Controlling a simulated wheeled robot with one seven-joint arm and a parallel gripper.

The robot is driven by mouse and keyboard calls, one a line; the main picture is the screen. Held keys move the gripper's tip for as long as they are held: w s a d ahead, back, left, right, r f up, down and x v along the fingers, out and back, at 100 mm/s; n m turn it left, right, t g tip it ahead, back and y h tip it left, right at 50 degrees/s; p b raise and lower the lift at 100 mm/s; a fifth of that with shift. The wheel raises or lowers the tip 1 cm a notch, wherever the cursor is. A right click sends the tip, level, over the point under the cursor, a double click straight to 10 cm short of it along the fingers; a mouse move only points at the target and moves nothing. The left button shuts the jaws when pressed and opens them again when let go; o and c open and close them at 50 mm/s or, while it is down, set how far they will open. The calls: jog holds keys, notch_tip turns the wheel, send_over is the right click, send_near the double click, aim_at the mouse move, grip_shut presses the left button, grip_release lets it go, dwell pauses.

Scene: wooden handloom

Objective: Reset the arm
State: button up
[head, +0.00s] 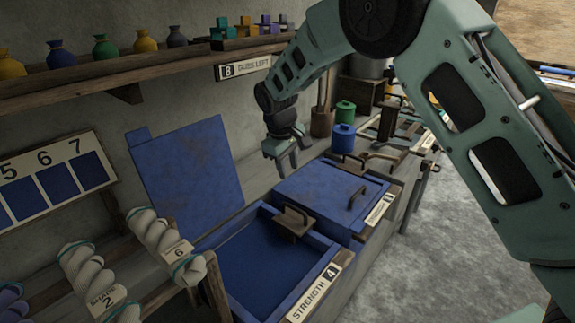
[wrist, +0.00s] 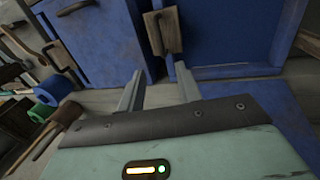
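My gripper (head: 292,158) hangs in the air above the back of the blue boxes, at the end of my bent arm. In the wrist view my gripper (wrist: 160,73) shows two grey fingers spread apart with nothing held between them. Beyond the fingers is a brown wooden handle or block (wrist: 163,32) on a blue surface; I cannot tell how far it is from the tips.
An open blue box (head: 262,275) labelled "STRENGTH 4" stands below, beside a closed blue box (head: 320,195). A blue panel (head: 185,165) stands upright behind. Yarn skeins (head: 165,240) hang front left. A blue canister (head: 343,140) stands right of my gripper.

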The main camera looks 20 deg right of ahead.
jog(key=shift+a+r, duration=0.1)
jog(key=shift+r, duration=0.4)
jog(key=shift+s, duration=0.1)
jog(key=s+a+r+y, duration=0.1)
jog(key=s+a+r, duration=0.2)
jog(key=s, duration=0.7)
jog(key=s+a+r+y, duration=0.2)
jog(key=s+a+r, duration=0.1)
jog(key=s, duration=0.6)
jog(key=s+d+g, duration=0.1)
jog(key=s+d, duration=0.2)
jog(key=s, duration=1.8)
jog(key=shift+s+d+h, duration=0.15)
jog(key=shift+s+h, duration=0.05)
jog(key=shift+h, duration=0.1)
jog(key=shift+r, duration=0.1)
